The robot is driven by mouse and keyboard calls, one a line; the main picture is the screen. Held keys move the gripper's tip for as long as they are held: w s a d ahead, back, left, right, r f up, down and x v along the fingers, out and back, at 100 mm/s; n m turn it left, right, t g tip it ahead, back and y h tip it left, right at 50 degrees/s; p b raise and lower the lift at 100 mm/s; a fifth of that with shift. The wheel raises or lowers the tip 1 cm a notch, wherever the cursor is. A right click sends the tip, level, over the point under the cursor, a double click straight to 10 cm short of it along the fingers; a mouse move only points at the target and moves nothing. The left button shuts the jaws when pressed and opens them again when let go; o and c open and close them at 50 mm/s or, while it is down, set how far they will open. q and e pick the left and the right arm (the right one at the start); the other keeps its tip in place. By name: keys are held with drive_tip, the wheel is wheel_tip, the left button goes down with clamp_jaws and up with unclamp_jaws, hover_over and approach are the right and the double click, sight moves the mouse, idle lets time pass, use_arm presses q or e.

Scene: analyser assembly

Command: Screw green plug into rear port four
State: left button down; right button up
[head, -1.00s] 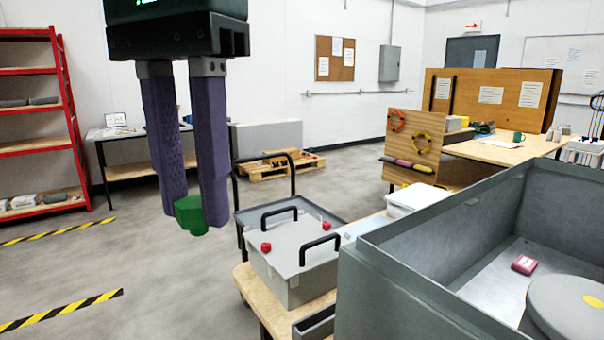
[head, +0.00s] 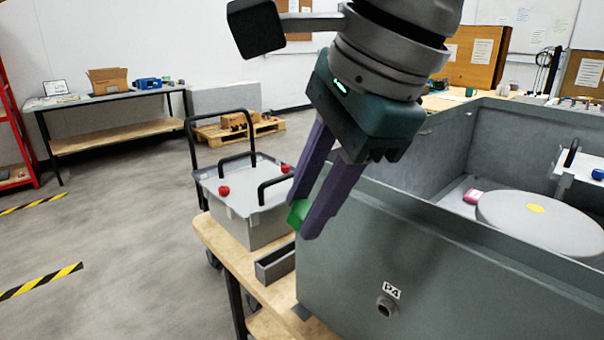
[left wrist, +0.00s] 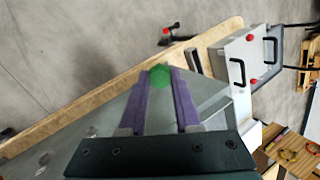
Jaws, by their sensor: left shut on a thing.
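The green plug (head: 297,214) is held between the purple fingertips of my left gripper (head: 304,215). It also shows in the left wrist view (left wrist: 160,76) at the tips of the fingers. The gripper points down and to the left, in front of the far left part of the grey analyser housing (head: 390,250). A round port (head: 387,307) under a label reading P4 (head: 391,291) is on the housing's near wall, below and to the right of the plug. The plug is apart from it. My right gripper is not in view.
A grey lidded box (head: 245,200) with black handles and red knobs stands on the wooden-topped cart (head: 222,245) behind the plug. A small open grey tray (head: 275,262) lies nearby.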

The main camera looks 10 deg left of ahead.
use_arm(q)
drive_tip(key=w+d+f+m+t+h+b, duration=0.1)
drive_tip(key=d+f+m+t+h+b, duration=0.15)
drive_tip(key=f+m+t, duration=0.35)
drive_tip(key=w+d+f+m+t+h+b, duration=0.1)
drive_tip(key=f+m+t+h+b, duration=0.2)
drive_tip(key=m, duration=0.5)
drive_tip(key=s+a+f+m+t+h+b, duration=0.25)
drive_tip(key=s+f+m+h+b, duration=0.25)
drive_tip(key=s+f+h+b, duration=0.35)
drive_tip(key=w+d+n+b, duration=0.1)
drive_tip(key=w+d+n, duration=0.1)
drive_tip(key=n, duration=0.9)
drive_tip(key=w+d+f+n+b, duration=0.1)
drive_tip(key=w+n, duration=0.4)
drive_tip(key=n, duration=0.6)
drive_tip(key=shift+w+d+f+n+t+h+b, duration=0.3)
drive_tip(key=shift+d+t+h+b, duration=0.15)
drive_tip(key=shift+d, duration=0.55)
